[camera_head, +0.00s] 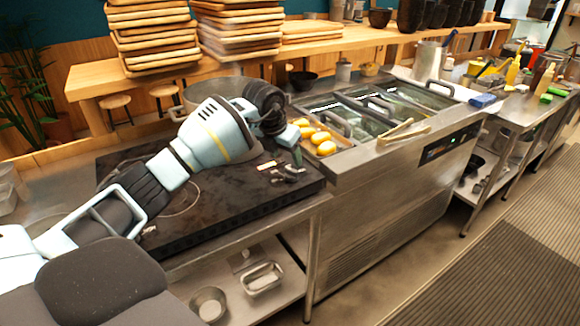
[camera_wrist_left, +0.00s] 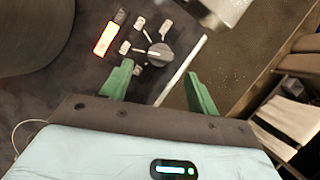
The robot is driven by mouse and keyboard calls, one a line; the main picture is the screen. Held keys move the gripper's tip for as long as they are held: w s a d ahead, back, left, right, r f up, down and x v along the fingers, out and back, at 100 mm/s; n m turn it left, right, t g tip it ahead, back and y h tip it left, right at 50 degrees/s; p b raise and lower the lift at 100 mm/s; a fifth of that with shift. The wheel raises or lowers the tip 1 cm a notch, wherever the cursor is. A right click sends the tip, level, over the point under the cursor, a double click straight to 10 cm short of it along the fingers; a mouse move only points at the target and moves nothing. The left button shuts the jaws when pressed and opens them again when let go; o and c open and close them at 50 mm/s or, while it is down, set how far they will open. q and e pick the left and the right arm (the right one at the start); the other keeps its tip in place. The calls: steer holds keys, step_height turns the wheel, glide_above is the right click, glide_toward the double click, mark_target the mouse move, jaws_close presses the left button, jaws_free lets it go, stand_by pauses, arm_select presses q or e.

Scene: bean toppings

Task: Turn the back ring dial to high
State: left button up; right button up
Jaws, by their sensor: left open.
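The dark stove (camera_head: 225,205) lies flat on the steel counter. Its controls sit at its right end, near the front edge. In the left wrist view a round dark grey dial (camera_wrist_left: 159,54) with a raised grip stands on the stove top (camera_wrist_left: 75,88), with small pale marks around it. I cannot tell whether it is the back ring dial, nor read its setting. My left gripper (camera_head: 296,152) hangs over the control end. In the wrist view its green fingers (camera_wrist_left: 160,78) are apart and empty, with the dial beyond and between the tips. My right gripper is not in view.
A lit orange display (camera_wrist_left: 105,38) is beside the dial. A large pot (camera_head: 212,90) stands behind my left arm. A steel unit with a tray of yellow food (camera_head: 322,137) adjoins the stove on the right. Stacked wooden boards (camera_head: 150,35) stand on the back shelf.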

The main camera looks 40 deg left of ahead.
mark_target(291, 170)
arm_select(q)
steer(key=x, duration=0.5)
steer(key=shift+w+f, duration=0.15)
steer(key=shift+f, duration=0.25)
steer(key=c, duration=1)
